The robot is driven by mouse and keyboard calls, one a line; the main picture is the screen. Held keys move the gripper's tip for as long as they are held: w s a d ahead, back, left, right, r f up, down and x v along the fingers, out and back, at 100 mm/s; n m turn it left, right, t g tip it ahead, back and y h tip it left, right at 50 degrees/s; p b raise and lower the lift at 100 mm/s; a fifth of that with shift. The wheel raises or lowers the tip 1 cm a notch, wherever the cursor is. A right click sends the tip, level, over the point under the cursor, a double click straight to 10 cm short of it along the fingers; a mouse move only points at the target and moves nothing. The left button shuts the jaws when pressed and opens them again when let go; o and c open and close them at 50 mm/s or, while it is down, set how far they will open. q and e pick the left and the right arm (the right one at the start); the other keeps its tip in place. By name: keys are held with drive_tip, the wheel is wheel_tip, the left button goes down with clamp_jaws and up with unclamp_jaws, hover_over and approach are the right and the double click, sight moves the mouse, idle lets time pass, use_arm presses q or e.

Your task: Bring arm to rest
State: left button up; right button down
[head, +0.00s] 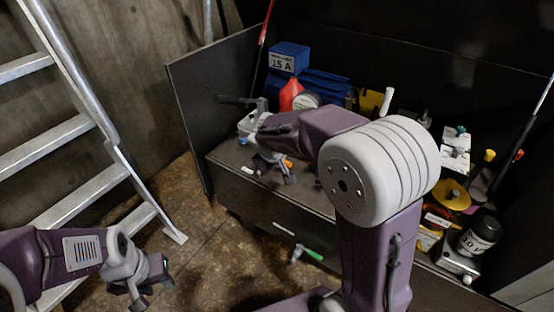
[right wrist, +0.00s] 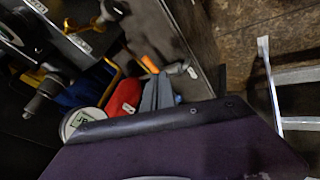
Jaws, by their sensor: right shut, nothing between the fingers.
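My right arm rises at the lower centre of the head view and bends at a large pale elbow. Its purple forearm reaches left over the dark workbench (head: 228,153). My right gripper (head: 274,168) is at the bench's left front part, partly unclear against the dark top, shut and holding nothing. The right wrist view is largely filled by a purple link of mine, and the fingertips do not show there. My left gripper (head: 150,287) hangs at the lower left of the head view, in front of the ladder, with its fingers apart and empty.
A metal ladder (head: 78,127) stands at left. On the bench are a blue box (head: 289,57), a red bottle (head: 290,94), a black jar (head: 479,236) and several tools. A green-handled tool (head: 313,254) is near the bench front. Brown floor (head: 178,258) is open between ladder and bench.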

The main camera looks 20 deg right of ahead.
drive_tip(key=s+f+m+g+y, duration=0.1)
drive_tip(key=s+f+m+g, duration=0.3)
drive_tip(key=s, duration=0.6)
drive_tip(key=s+f+g+y, duration=0.1)
drive_tip(key=s+f+y, duration=0.1)
drive_tip(key=s+f, duration=0.6)
wheel_tip(320, 180, up, 38)
drive_tip(key=s+a+p, duration=0.1)
drive_tip(key=p, duration=3.6)
drive_tip(key=shift+s+a+r, duration=0.2)
drive_tip(key=shift+s+a, duration=0.05)
drive_tip(key=shift+s, duration=0.05)
